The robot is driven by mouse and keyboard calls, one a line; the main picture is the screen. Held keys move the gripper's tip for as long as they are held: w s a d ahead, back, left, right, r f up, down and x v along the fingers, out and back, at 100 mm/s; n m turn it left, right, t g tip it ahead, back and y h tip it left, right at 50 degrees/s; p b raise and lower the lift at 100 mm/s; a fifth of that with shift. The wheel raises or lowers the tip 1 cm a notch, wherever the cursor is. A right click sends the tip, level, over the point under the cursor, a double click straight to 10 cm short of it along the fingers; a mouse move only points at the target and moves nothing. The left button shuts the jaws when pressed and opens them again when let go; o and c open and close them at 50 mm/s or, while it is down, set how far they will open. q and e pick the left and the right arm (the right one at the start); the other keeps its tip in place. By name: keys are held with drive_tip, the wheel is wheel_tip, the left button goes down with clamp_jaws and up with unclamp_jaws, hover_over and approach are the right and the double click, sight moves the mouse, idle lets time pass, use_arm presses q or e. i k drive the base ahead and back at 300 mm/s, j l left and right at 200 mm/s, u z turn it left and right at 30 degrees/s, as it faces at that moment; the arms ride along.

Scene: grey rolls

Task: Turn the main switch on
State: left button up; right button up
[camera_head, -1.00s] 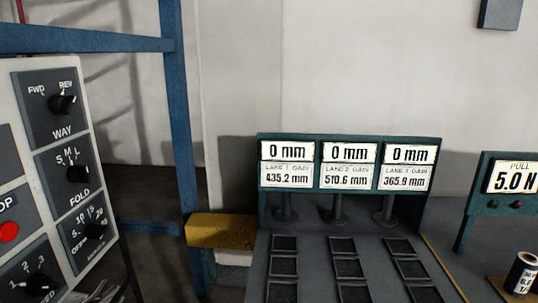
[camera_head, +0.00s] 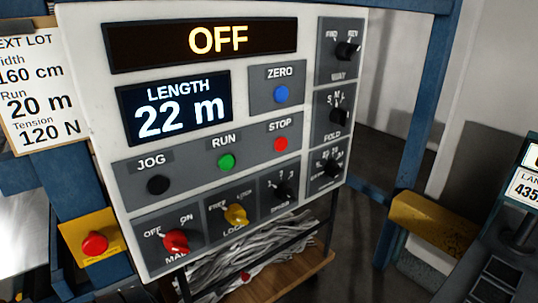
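The control panel (camera_head: 105,130) is a pale board that fills the middle of the head view. The main switch (camera_head: 175,241) is a red rotary knob at its lower left, with OFF marked to its upper left and ON to its upper right. The knob's pointer is too small to read surely. The top display (camera_head: 218,39) reads OFF in yellow. Neither of my grippers is in view.
Beside the main switch is a yellow lock knob (camera_head: 236,215). Above are black JOG (camera_head: 158,185), green RUN (camera_head: 226,162) and red STOP (camera_head: 281,144) buttons. A red button on a yellow box (camera_head: 95,243) stands at left. A blue post (camera_head: 415,125) rises at right.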

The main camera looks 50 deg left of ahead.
sight(176, 241)
drive_tip(key=u, duration=1.75)
